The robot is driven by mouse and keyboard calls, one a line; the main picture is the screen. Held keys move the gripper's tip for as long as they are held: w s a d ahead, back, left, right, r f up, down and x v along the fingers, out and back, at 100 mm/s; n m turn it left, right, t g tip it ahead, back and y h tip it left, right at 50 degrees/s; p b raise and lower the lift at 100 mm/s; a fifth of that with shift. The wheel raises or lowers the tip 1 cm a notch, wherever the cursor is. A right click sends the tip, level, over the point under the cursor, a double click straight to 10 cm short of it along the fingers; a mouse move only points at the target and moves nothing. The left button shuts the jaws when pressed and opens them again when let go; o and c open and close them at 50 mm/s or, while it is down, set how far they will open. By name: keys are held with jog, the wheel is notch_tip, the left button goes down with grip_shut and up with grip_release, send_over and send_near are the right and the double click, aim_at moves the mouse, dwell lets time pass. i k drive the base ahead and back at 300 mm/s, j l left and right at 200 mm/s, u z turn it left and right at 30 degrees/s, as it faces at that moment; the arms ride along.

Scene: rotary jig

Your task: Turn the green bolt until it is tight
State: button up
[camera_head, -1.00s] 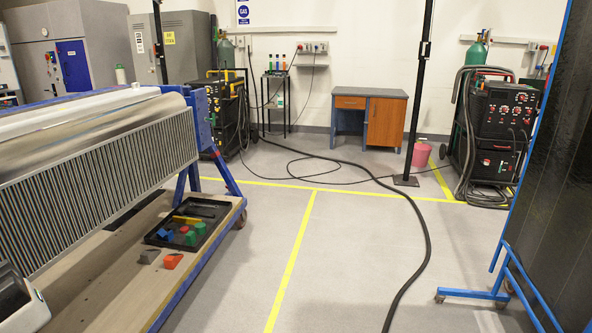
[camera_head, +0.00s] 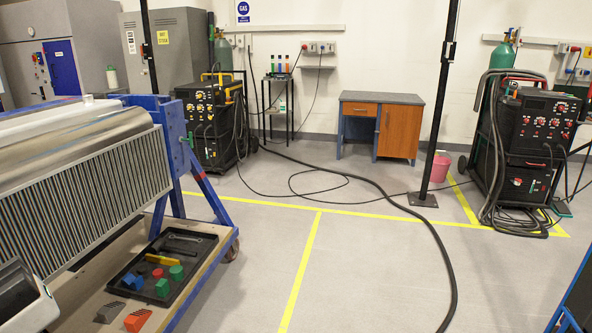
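No green bolt can be made out for certain. Small upright coloured pieces (camera_head: 279,63), one of them green, stand on a narrow black stand (camera_head: 279,78) against the back wall. They are too small to tell what they are. A green block (camera_head: 162,288) and a green round piece (camera_head: 176,272) lie in a black tray (camera_head: 200,245) at the lower left.
A blue-framed trolley (camera_head: 205,190) with a large ribbed metal part fills the left. Welding machines stand at left (camera_head: 208,125) and right (camera_head: 535,125). A desk (camera_head: 380,125) stands at the back. A black post (camera_head: 438,110) and a floor hose (camera_head: 425,225) border clear floor.

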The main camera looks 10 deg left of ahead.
aim_at(180, 139)
jog(key=i+u, duration=0.15)
jog(key=i, duration=0.45)
jog(key=i+l+u, duration=0.1)
jog(key=i, duration=0.55)
jog(key=i+l+u, duration=0.25)
jog(key=i+u, duration=0.2)
jog(key=i+l+u, duration=0.4)
jog(key=i, duration=0.15)
jog(key=i+l+u, duration=0.45)
jog(key=k+l, duration=0.05)
jog(key=l, duration=0.05)
